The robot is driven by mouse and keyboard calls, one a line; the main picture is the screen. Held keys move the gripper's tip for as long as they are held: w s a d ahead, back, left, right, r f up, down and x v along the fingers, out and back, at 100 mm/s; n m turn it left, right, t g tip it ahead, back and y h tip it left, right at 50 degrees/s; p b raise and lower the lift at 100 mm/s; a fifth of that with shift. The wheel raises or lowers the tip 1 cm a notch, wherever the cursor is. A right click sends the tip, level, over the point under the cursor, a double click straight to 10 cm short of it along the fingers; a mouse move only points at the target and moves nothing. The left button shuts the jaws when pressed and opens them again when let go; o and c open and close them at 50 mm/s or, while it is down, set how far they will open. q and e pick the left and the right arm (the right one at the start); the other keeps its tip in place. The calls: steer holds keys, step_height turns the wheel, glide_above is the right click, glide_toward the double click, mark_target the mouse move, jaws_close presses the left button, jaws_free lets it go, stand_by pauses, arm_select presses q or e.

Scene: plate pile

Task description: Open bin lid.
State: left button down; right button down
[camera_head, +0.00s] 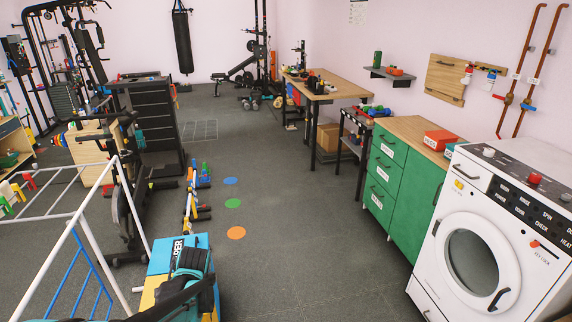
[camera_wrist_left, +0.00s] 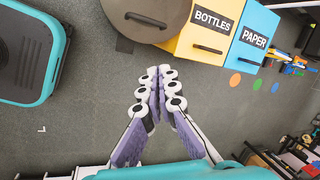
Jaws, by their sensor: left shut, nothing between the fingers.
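Three bins stand side by side in the left wrist view: a dark grey bin (camera_wrist_left: 124,18), a yellow bin (camera_wrist_left: 190,45) labelled BOTTLES and a blue bin (camera_wrist_left: 247,50) labelled PAPER. Each has a dark handle bar on the side facing the gripper, and all look closed. My left gripper (camera_wrist_left: 158,72) has its fingers together with nothing between them, apart from the bins and in front of the grey and yellow ones. In the head view the blue bin (camera_head: 160,262) is partly hidden behind my left arm, which covers most of the yellow bin (camera_head: 148,299). My right gripper is not in view.
A white metal frame (camera_head: 60,218) stands left of the bins in the head view. A washing machine (camera_head: 470,250) and a green cabinet (camera_head: 412,190) line the right side. The dark floor (camera_head: 290,240) between is clear, with coloured dots near the blue bin.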

arm_select(q)
steer(key=s+d+r+n+t+h, duration=0.1)
steer(key=s+d+r+n, duration=0.3)
steer(key=s, duration=0.4)
steer(key=s+d+r+n+t+h, duration=0.1)
steer(key=s+d+r+n+t, duration=0.2)
steer(key=s+d+r+n, duration=0.2)
steer(key=s+r, duration=0.1)
steer(key=s, duration=0.2)
steer(key=shift+s+h, duration=0.4)
steer(key=c, duration=2.1)
jaws_free()
steer(key=shift+s+d+r+n, duration=0.1)
steer(key=shift+s+d+n, duration=0.05)
steer(key=shift+s+n, duration=0.15)
steer(key=o, duration=0.5)
steer(key=shift+t, duration=0.3)
